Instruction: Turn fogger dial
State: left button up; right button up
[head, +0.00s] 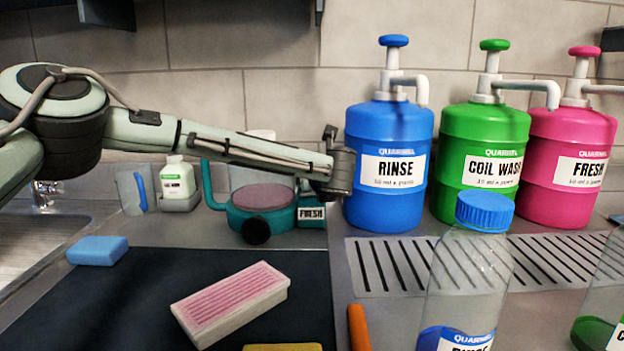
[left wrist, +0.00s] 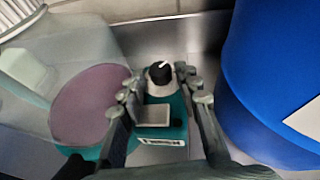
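The fogger (head: 283,219) is a teal unit with a purple disc on top, a black round part at its front and a FRESH label, on the counter behind the dark mat. In the left wrist view the fogger's teal body (left wrist: 178,108) carries a black dial (left wrist: 160,74) with a white pointer mark. My left gripper (head: 338,168) reaches in from the left above the fogger's right side. In the left wrist view its fingers (left wrist: 162,88) are spread, with the dial showing between their tips; contact cannot be told. The dial is not discernible in the head view. My right gripper is out of view.
A blue RINSE pump jug (head: 388,205) stands close right of my left gripper, with green (head: 485,130) and pink (head: 570,130) jugs beyond. A clear blue-capped bottle (head: 468,270) stands in front. A pink-topped brush block (head: 230,303) and blue sponge (head: 97,250) lie left.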

pick_arm(q)
jog(key=shift+w+f, duration=0.1)
jog(key=shift+w, duration=0.2)
jog(key=shift+c, duration=0.9)
jog(key=c, duration=0.5)
jog(key=shift+d, duration=0.1)
grip_shut()
jog(key=n+y, duration=0.1)
jog(key=n+g+y, duration=0.1)
jog(key=n+y, duration=0.1)
jog(key=shift+w+d+y, duration=0.15)
jog(key=shift+d+y, duration=0.15)
jog(key=shift+d, duration=0.05)
jog(key=shift+w+n+g+y, duration=0.1)
jog(key=shift+n+g+y, duration=0.4)
jog(key=shift+n+y, duration=0.25)
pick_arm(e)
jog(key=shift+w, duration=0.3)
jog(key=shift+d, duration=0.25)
